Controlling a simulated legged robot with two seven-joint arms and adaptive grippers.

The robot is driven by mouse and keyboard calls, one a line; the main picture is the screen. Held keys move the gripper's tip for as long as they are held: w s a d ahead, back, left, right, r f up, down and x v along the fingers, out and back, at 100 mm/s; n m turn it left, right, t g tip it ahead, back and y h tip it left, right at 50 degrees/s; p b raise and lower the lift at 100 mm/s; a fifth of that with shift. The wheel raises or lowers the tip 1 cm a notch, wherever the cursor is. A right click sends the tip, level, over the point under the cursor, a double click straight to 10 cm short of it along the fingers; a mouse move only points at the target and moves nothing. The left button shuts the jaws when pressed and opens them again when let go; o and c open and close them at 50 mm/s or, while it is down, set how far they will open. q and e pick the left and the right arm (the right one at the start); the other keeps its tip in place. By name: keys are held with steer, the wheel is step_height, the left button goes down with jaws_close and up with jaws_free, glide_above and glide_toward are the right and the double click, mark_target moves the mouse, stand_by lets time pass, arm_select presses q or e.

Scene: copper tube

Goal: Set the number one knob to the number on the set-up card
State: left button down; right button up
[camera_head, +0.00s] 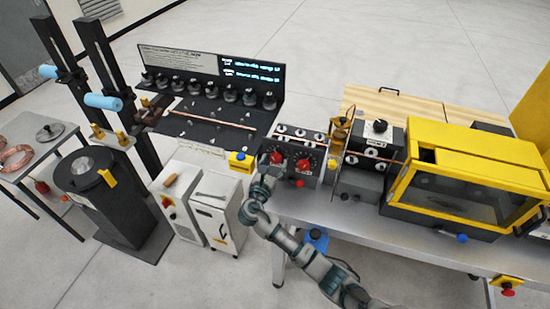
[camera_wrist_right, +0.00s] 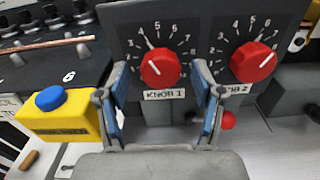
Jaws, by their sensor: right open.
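Knob 1 (camera_wrist_right: 161,68) is a red knob on a dark panel with a white numbered dial, and the label below it reads KNOB 1. It also shows in the head view (camera_head: 276,158). I cannot tell surely which number it points at. My right gripper (camera_wrist_right: 162,82) is open, its two blue-padded fingers on either side of and below knob 1, with no clear contact. In the head view my right gripper (camera_head: 266,174) is in front of the panel. I cannot make out a set-up card for certain. My left gripper is not in view.
Knob 2 (camera_wrist_right: 253,62), also red, sits just right of the right finger. A yellow box with a blue button (camera_wrist_right: 50,98) is close on the left. A row of dark rollers (camera_head: 205,89) and a yellow machine (camera_head: 470,166) flank the panel.

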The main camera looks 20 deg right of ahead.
steer(key=shift+x, duration=0.75)
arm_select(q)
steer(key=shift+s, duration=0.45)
arm_select(e)
steer(key=shift+w+d, duration=0.1)
steer(key=shift+w, duration=0.1)
steer(key=c, duration=1.1)
steer(key=shift+c, duration=0.2)
steer(key=shift+m, duration=0.4)
steer(key=m+b, duration=0.1)
steer(key=m, duration=0.3)
steer(key=shift+f, duration=0.15)
arm_select(q)
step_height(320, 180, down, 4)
steer(key=b, duration=0.2)
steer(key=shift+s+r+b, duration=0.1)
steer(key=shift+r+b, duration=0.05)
steer(key=shift+b, duration=0.2)
arm_select(e)
steer(key=m, duration=0.5)
steer(key=shift+s+d+m, duration=0.1)
steer(key=shift+m, duration=0.3)
